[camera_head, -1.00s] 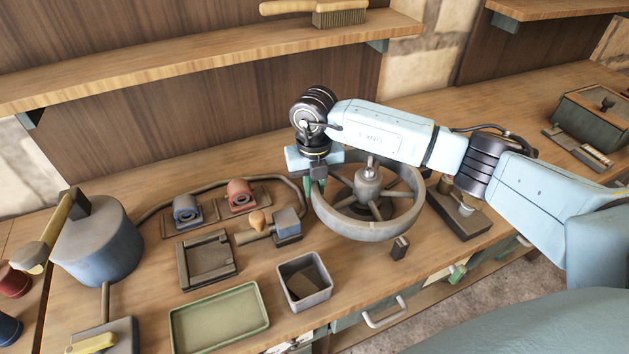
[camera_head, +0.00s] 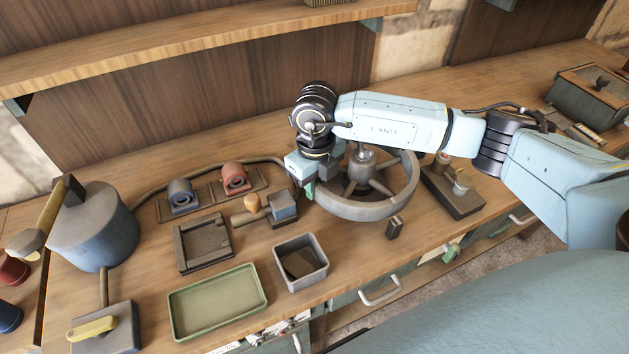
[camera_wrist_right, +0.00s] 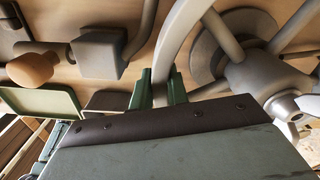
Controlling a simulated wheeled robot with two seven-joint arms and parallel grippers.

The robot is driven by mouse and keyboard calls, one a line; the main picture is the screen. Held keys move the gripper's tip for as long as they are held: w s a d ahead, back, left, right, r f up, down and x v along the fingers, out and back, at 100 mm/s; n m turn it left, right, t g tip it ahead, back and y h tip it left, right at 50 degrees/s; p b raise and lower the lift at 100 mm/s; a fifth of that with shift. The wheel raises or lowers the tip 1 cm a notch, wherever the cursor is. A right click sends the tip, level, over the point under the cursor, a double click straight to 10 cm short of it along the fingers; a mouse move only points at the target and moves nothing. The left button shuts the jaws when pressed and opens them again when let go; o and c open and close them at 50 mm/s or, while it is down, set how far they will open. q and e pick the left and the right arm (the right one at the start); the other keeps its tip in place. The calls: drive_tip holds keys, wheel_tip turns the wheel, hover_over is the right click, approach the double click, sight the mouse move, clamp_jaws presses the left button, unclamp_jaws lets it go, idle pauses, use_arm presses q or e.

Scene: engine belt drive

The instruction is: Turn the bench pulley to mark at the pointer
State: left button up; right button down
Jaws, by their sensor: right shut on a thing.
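The bench pulley (camera_head: 370,210) is a large grey spoked wheel lying flat on the bench, with a hub (camera_head: 362,160) at its middle. My right gripper (camera_head: 309,188) is at the left side of its rim. In the right wrist view the green fingers (camera_wrist_right: 160,88) are shut on the rim (camera_wrist_right: 172,50), one on each side. The hub and spokes (camera_wrist_right: 262,75) show at the right there. A small dark upright block (camera_head: 394,228) stands just in front of the pulley; I cannot tell whether it is the pointer. I cannot make out a mark. My left gripper is out of view.
Left of the pulley stand a grey-blue block with a wooden knob (camera_head: 253,203), a square dark frame (camera_head: 202,247) and an open grey bin (camera_head: 301,276). A green tray (camera_head: 262,305) lies in front. A dark block with small cups (camera_head: 468,204) is on the right.

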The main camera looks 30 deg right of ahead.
drive_tip(key=shift+w+a+r, duration=0.1)
drive_tip(key=shift+r, duration=0.05)
drive_tip(key=c, duration=1.4)
unclamp_jaws()
wheel_tip(320, 180, up, 13)
drive_tip(key=shift+r, duration=0.15)
